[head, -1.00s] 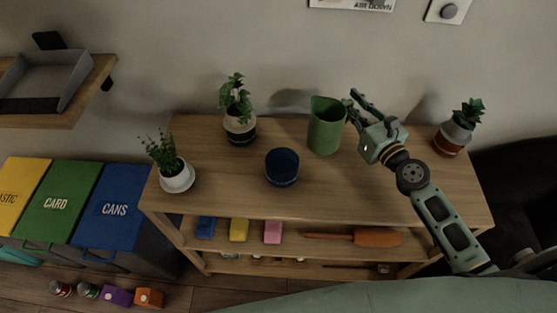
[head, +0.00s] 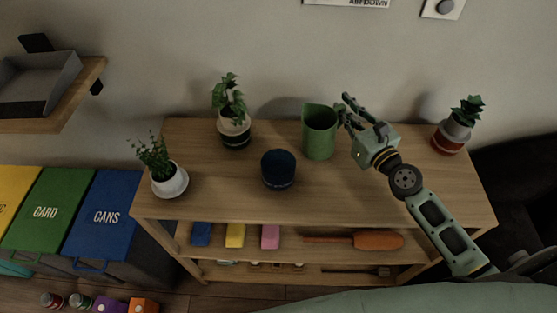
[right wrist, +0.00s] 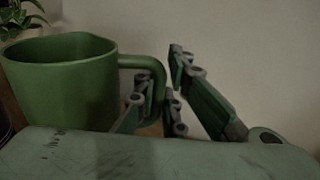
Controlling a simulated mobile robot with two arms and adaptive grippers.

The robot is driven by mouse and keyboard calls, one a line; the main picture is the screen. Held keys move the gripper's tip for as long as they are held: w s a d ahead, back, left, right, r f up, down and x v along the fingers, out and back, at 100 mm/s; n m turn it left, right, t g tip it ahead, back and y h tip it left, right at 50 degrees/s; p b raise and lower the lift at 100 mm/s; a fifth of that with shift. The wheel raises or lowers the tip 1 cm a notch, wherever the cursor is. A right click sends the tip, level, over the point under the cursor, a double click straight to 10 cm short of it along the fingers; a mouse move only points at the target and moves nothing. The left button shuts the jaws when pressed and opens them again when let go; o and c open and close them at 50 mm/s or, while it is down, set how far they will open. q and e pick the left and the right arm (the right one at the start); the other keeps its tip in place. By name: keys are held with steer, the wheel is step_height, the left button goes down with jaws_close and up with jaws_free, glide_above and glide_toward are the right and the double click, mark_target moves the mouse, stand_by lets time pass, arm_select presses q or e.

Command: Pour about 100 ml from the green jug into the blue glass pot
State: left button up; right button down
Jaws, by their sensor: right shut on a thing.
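The green jug (head: 319,133) stands upright at the back middle of the wooden table, its handle on the right. The blue glass pot (head: 278,171) stands in front of it and to its left, with a dark inside. My right gripper (head: 343,110) reaches in from the right and is shut on the jug's handle. In the right wrist view the jug (right wrist: 65,85) fills the left side, and its handle (right wrist: 146,63) runs in between the fingers, which partly hide it. The jug's contents do not show. My left gripper is out of view.
Potted plants stand at the table's back left (head: 235,130), front left (head: 169,182) and right end (head: 452,136). The table top (head: 340,187) is clear in front of the jug. A wall shelf (head: 80,90) holds a grey tray at the left, above coloured bins (head: 105,215).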

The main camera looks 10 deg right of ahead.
mark_target(339, 107)
steer(key=a+r+n, duration=0.1)
steer(key=s+a+r+n+p, duration=0.1)
steer(key=r+n, duration=0.1)
steer(key=shift+a+t, duration=0.15)
steer(key=shift+t, duration=0.25)
steer(key=s+a+r+n+y+p, duration=0.2)
steer(key=a+r+n, duration=0.2)
steer(key=n, duration=0.4)
steer(key=shift+s+a+r+t, duration=0.3)
steer(key=shift+a+r, duration=0.05)
steer(key=shift+a, duration=0.55)
steer(key=shift+s+a+n, duration=0.25)
steer(key=shift+a+n, duration=0.3)
steer(key=shift+n, duration=0.35)
steer(key=shift+s+a, duration=0.1)
steer(key=shift+a, duration=0.05)
steer(key=shift+s+a+r+n+y, duration=0.25)
steer(key=shift+a+n+y, duration=0.15)
steer(key=shift+a+n, duration=0.1)
steer(key=shift+s+a+r+n+p, duration=0.15)
steer(key=shift+a+r+n+p, duration=0.3)
steer(key=shift+n, duration=0.25)
stand_by(0.3)
